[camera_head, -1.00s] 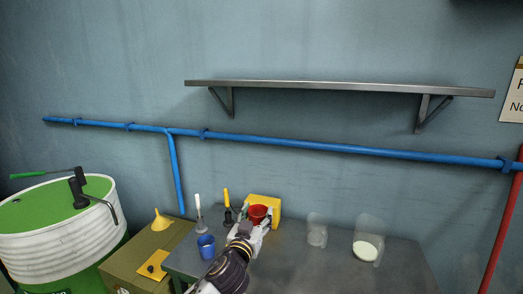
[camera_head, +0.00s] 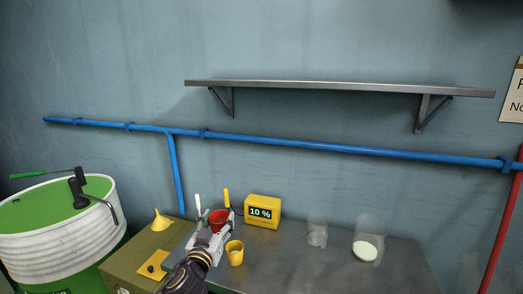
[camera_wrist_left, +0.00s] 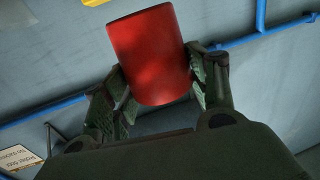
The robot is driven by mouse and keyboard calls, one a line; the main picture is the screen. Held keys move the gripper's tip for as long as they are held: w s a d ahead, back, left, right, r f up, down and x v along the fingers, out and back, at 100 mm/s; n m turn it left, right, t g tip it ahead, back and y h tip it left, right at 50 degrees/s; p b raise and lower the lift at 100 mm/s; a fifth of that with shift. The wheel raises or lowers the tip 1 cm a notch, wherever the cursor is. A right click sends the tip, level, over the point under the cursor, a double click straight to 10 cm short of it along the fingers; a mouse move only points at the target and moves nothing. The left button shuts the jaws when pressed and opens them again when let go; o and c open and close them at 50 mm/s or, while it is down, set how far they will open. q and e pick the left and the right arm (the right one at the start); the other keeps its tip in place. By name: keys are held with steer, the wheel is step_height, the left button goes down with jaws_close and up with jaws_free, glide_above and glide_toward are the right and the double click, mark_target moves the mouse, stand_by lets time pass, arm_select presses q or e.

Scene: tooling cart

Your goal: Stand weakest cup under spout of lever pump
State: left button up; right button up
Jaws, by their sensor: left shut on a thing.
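My left gripper (camera_head: 213,232) is shut on a red cup (camera_head: 219,219) and holds it above the left part of the metal table. In the left wrist view the red cup (camera_wrist_left: 150,55) sits between both fingers. A yellow cup (camera_head: 235,256) stands on the table just right of my gripper. The blue cup does not show now; my gripper and arm cover its earlier place. The lever pump (camera_head: 78,191) is on the drum at far left, its green handle pointing left and its spout (camera_head: 106,208) hanging over the drum's right side. My right gripper is not in view.
A yellow meter (camera_head: 262,211) reads "10 %". A white-green drum (camera_head: 55,235) stands left of an olive box (camera_head: 133,253) bearing a yellow funnel (camera_head: 160,220). Two clear containers (camera_head: 317,231) (camera_head: 368,227) stand right; the table (camera_head: 310,270) between is clear. A shelf (camera_head: 340,87) hangs above.

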arm_select(q)
steer(key=s+a+f+y, duration=0.1)
steer(key=s+a+f, duration=0.2)
steer(key=f, duration=0.4)
steer(key=s+a+f+n+y, duration=0.1)
steer(key=s+a+f, duration=0.3)
steer(key=f, duration=0.4)
steer(key=shift+s+a+f+n+y, duration=0.25)
steer(key=shift+s+a+n+y, duration=0.05)
steer(key=shift+a, duration=0.45)
steer(key=shift+d+r, duration=0.1)
stand_by(0.4)
steer(key=shift+s+d+r+m+h, duration=0.1)
steer(key=shift+d+r+m+h, duration=0.15)
steer(key=shift+d+h, duration=0.3)
steer(key=shift+d+r+m+h, duration=0.15)
steer(key=shift+d+m+h, duration=0.2)
steer(key=shift+d+h, duration=0.2)
steer(key=shift+s+a, duration=0.1)
steer(key=s+a+f+n+y, duration=0.1)
steer(key=s+a+f+y, duration=0.1)
steer(key=s+f, duration=0.2)
step_height(320, 180, down, 3)
steer(key=shift+s+r, duration=0.1)
steer(key=shift+s, duration=0.05)
